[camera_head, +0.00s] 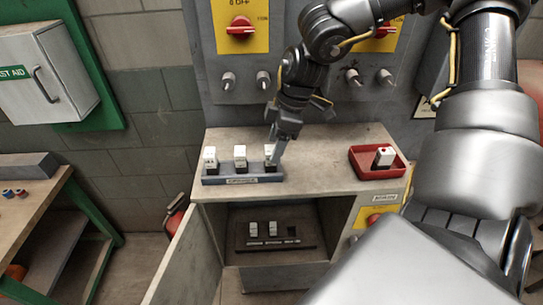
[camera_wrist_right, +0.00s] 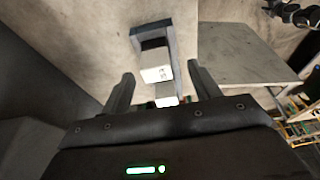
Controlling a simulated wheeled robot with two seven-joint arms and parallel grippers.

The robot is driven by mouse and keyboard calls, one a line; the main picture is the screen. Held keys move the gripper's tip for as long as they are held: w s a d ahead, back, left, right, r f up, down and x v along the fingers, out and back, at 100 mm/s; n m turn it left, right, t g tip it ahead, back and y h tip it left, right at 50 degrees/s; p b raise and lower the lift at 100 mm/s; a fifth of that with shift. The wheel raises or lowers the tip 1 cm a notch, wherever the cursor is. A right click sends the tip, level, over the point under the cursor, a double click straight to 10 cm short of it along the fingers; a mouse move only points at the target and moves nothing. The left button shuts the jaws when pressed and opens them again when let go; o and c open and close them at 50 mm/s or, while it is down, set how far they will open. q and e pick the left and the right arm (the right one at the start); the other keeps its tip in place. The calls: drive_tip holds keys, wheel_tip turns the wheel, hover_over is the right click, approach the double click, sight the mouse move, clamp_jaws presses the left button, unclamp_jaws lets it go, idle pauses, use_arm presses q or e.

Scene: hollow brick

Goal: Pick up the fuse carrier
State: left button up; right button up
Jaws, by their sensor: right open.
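White fuse carriers stand upright in a grey rack (camera_head: 243,179) on the cabinet top: a left one (camera_head: 210,157), a middle one (camera_head: 240,156) and a right one (camera_head: 269,151). My right gripper (camera_head: 274,155) points down at the right one and partly hides it. In the right wrist view my right gripper (camera_wrist_right: 160,70) is open. A white carrier face (camera_wrist_right: 157,74) with small marks shows between its fingers, with a gap on each side. Whether the fingertips reach its depth is unclear. Another fuse carrier (camera_head: 385,156) lies in a red tray (camera_head: 366,173). My left gripper is not in view.
Below, the open cabinet holds a black block (camera_head: 272,240) with two white carriers. A panel with red switches (camera_head: 240,28) and grey knobs (camera_head: 263,80) rises behind. The cabinet top (camera_head: 318,160) is clear between rack and tray. A side table (camera_head: 32,205) stands left.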

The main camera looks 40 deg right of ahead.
drive_tip(key=shift+w+a+f, duration=0.15)
drive_tip(key=shift+w+f, duration=0.5)
drive_tip(key=shift+f, duration=0.35)
drive_tip(key=shift+w+f, duration=0.1)
drive_tip(key=shift+f, duration=0.1)
drive_tip(key=shift+s+r, duration=0.1)
drive_tip(key=shift+s, duration=0.25)
drive_tip(key=shift+c, duration=0.8)
drive_tip(key=shift+w, duration=0.2)
drive_tip(key=c, duration=0.9)
drive_tip(key=shift+c, duration=0.3)
drive_tip(key=shift+r+b, duration=0.55)
drive_tip(key=shift+r, duration=0.3)
drive_tip(key=shift+s+a+r+b, duration=0.15)
drive_tip(key=shift+r+b, duration=0.2)
drive_tip(key=shift+r, duration=0.05)
drive_tip(key=shift+s+a+r+b, duration=0.1)
drive_tip(key=shift+a+r+b, duration=0.05)
drive_tip(key=shift+r+b, duration=0.2)
use_arm(q)
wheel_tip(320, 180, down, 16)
drive_tip(key=b, duration=1.3)
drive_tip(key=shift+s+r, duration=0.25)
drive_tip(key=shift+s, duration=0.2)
use_arm(e)
drive_tip(key=s+a, duration=1)
drive_tip(key=s, duration=0.4)
drive_tip(key=shift+a+r, duration=0.15)
drive_tip(key=shift+a, duration=0.1)
